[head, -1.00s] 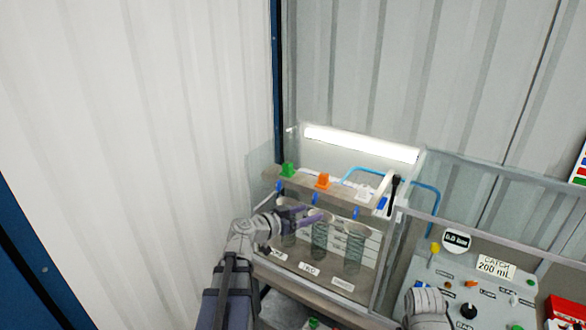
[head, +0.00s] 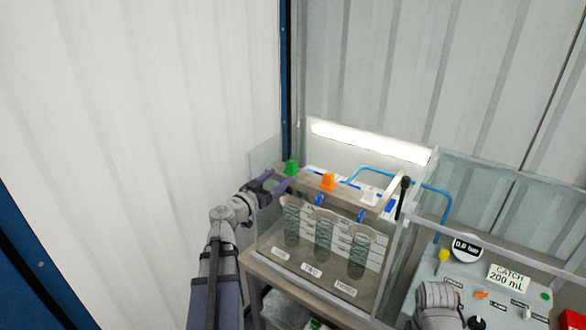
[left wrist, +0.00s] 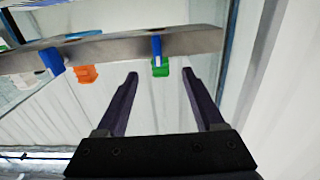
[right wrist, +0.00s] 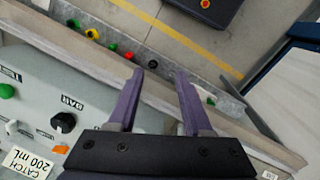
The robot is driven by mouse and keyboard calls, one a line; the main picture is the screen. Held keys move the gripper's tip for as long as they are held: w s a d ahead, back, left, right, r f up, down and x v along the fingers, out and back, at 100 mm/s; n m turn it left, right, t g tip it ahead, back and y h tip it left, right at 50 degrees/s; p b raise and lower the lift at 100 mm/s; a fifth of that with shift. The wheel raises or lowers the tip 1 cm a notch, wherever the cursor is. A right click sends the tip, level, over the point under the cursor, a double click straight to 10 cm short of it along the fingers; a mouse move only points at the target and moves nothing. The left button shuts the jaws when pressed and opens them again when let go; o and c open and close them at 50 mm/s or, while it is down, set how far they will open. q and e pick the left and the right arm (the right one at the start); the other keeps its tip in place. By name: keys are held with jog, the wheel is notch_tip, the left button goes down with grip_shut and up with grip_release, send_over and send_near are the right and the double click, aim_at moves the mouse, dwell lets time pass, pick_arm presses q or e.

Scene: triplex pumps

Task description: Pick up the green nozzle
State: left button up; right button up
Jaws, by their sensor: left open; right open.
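The green nozzle (head: 291,167) sits at the left end of a rail (head: 345,191) on the bench, in the head view. It also shows in the left wrist view (left wrist: 160,71), under the rail and just beyond and between my fingertips. My left gripper (head: 283,183) is open and empty, close to the green nozzle; its fingers show in the left wrist view (left wrist: 160,74). My right gripper (right wrist: 158,72) is open and empty in the right wrist view, over the front edge of the control panel.
An orange nozzle (head: 327,181) and a white one (head: 369,197) stand farther along the rail. Several clear cylinders (head: 323,235) stand below. Blue tubing (head: 400,178) runs behind. A control panel (head: 500,298) lies at the right. The wall is close on the left.

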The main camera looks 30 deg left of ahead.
aim_at(289, 170)
pick_arm(q)
jog(key=shift+w+d+f, duration=0.1)
jog(key=shift+w+d, duration=0.05)
jog(key=shift+w, duration=1.8)
jog(key=shift+w+d+f, duration=0.1)
jog(key=shift+w, duration=1.8)
jog(key=shift+s, duration=0.1)
grip_shut()
